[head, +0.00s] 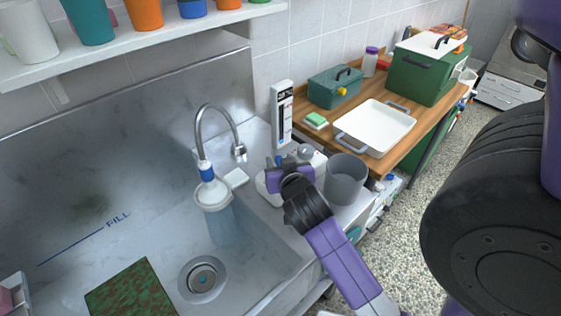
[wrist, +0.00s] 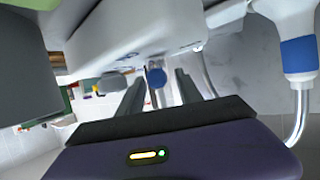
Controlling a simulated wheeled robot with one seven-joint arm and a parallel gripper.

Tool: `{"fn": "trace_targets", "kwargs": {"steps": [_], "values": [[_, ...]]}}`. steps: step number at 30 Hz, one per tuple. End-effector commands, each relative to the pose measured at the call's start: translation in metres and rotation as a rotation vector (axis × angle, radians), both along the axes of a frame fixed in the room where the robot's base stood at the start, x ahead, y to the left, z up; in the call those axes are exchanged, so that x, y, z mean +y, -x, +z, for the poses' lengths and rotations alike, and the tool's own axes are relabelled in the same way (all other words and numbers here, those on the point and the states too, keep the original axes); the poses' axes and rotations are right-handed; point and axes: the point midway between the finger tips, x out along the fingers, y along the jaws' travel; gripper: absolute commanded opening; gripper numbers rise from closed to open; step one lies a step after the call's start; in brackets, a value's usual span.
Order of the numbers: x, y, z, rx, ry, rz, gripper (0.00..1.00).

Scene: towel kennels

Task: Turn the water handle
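The metal tap (head: 213,112) arches over the sink, with a blue band and a white funnel-like fitting (head: 213,194) below it. A small blue-tipped knob (wrist: 156,77), which looks like the water handle, is on the white unit (wrist: 135,35) in the wrist view. My gripper (wrist: 158,90) is open, with one grey finger on each side of the knob and gaps showing between. I cannot tell whether either finger touches it. In the head view my gripper (head: 277,165) is right of the tap, by the white unit, and its own wrist hides most of the handle.
A grey cup (head: 345,178) stands close right of my gripper. A white gauge panel (head: 282,115) stands behind. The wooden counter holds a white tray (head: 374,127) and green boxes (head: 424,72). The sink (head: 150,235) lies left, with a green-brown mat (head: 132,290).

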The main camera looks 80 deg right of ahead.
Motion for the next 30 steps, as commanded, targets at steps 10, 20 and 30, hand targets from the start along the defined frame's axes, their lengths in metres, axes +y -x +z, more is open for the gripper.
{"fn": "trace_targets", "kwargs": {"steps": [10, 20, 30], "values": [[0.003, 0.001, 0.001, 0.0, 0.0, 0.0, 0.42], [0.043, 0.023, 0.018, 0.0, 0.0, 0.001, 0.42], [0.063, 0.035, 0.03, -0.001, 0.0, 0.0, 0.42]]}}
